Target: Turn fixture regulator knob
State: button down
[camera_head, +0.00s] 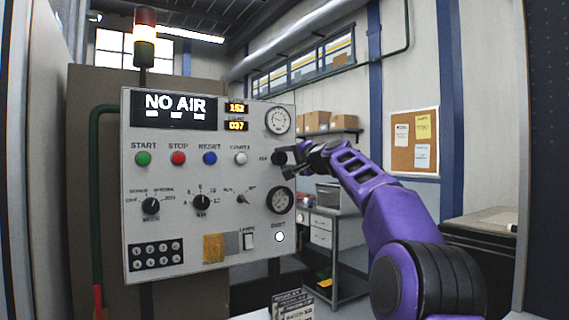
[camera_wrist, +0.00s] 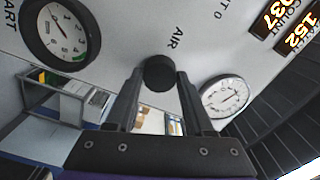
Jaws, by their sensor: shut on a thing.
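The control panel (camera_head: 185,220) is a light grey board with a screen reading "NO AIR". The black round regulator knob (camera_wrist: 160,73) is on the panel beside the "AIR" label; in the head view the knob (camera_head: 278,158) sits at the panel's right edge, between the two gauges. My gripper (camera_wrist: 160,80) is shut on the knob, one finger on each side of it. It also shows in the head view (camera_head: 287,160), reaching in from the right. The upper gauge (camera_head: 277,121) has a white face, and the lower gauge (camera_head: 280,200) has a dark rim.
Start, stop, reset and count buttons (camera_head: 182,158) run in a row left of the knob. Rotary selectors (camera_head: 202,202) sit below them. A stack light (camera_head: 145,40) stands above the panel. A workbench (camera_head: 330,230) and shelf with boxes (camera_head: 318,121) are behind my arm.

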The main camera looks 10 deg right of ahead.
jog(key=shift+n, duration=0.9)
jog(key=shift+c, duration=1.4)
grip_release()
jog(key=shift+s+d, duration=0.35)
jog(key=shift+s, duration=0.1)
jog(key=v, duration=1.6)
jog(key=shift+s+a+b, duration=0.15)
jog(key=shift+s+b, duration=0.1)
jog(key=shift+b, duration=0.1)
